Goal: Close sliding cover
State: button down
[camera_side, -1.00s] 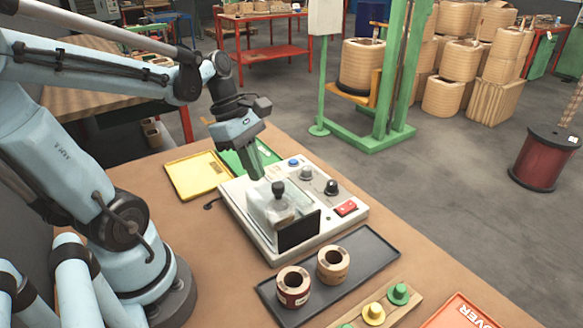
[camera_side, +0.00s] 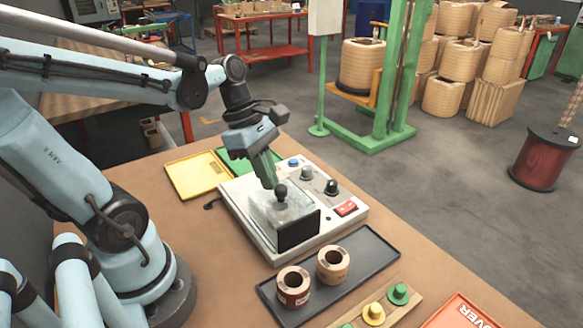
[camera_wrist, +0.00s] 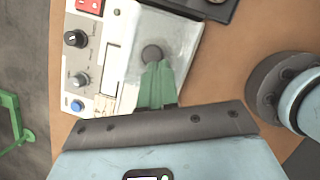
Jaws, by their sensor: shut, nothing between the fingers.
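The sliding cover (camera_side: 288,211) is a clear box with a black knob (camera_side: 281,191) on top and a dark front panel (camera_side: 299,231). It sits on the white test unit (camera_side: 245,222). My gripper (camera_side: 269,184) has green fingers, shut and empty, with their tips right beside the knob on its far side. In the wrist view the fingertips (camera_wrist: 157,68) are close against the round knob (camera_wrist: 151,54); whether they touch it I cannot tell. The cover (camera_wrist: 180,40) shows there as a hazy pane.
The unit carries a blue button (camera_side: 293,162), dark dials (camera_side: 331,187) and a red switch (camera_side: 346,208). A black tray (camera_side: 352,268) holds two coils (camera_side: 333,265). Yellow (camera_side: 196,176) and green trays lie behind. A wooden strip holds green and yellow pegs (camera_side: 398,293).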

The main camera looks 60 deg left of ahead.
jog(key=shift+s+a, duration=0.2)
jog(key=shift+a, duration=0.3)
jog(key=s+a+f+v, duration=0.1)
jog(key=a+v, duration=0.1)
jog(key=v, duration=0.9)
jog(key=shift+r, duration=0.25)
jog(key=x, duration=0.7)
jog(key=d+x, duration=0.1)
jog(key=x, duration=0.3)
jog(key=shift+w+d+r, duration=0.1)
jog(key=shift+w+r, duration=0.2)
jog(key=shift+w+d, duration=0.45)
jog(key=shift+d, duration=0.4)
jog(key=shift+a, duration=0.1)
